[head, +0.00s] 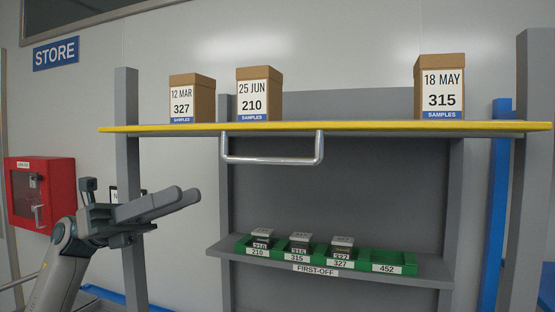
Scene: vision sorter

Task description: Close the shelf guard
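A yellow-edged board (380,127) runs across the top of the grey rack, seen almost edge-on and lying about level. A silver bar handle (272,162) hangs below its left half. I take this board to be the shelf guard. My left gripper (187,194) is to the left of the handle and a little lower, apart from it. Its two fingers point right, with their tips apart and nothing between them. My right gripper is out of view.
Sample boxes 327 (192,99), 210 (259,94) and 315 (441,87) stand above the yellow edge. A green tray (387,262) with small items sits on the lower shelf (225,247). A red wall box (40,193) is at left. A grey post (128,90) stands near my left gripper.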

